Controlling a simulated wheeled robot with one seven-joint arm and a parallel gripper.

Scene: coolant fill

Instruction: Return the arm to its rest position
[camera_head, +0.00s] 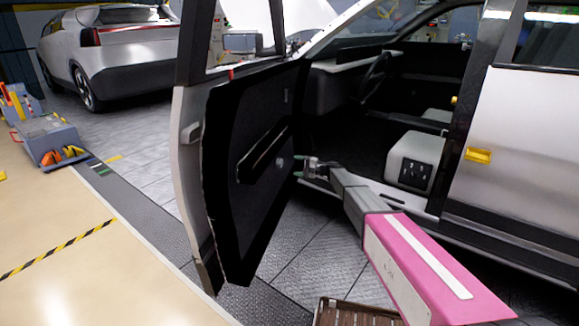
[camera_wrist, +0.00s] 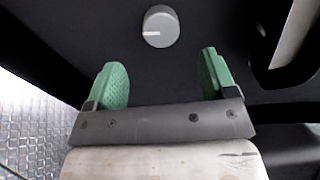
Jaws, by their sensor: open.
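My arm, with its pink-and-white link, reaches from the lower right toward the open front door of a car. A round grey knob (camera_wrist: 160,27) with a white mark lies on the dark panel just ahead of the fingertips. It also shows on the door in the head view (camera_head: 280,162). The fingers look apart from the knob.
The car's seat base (camera_head: 415,160) and steering wheel (camera_head: 375,75) are behind my gripper. The door sill (camera_head: 400,205) runs below it. The rear door has a yellow handle (camera_head: 478,155). A brown slatted crate (camera_head: 350,313) stands at the bottom. Open floor (camera_head: 75,220) lies left.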

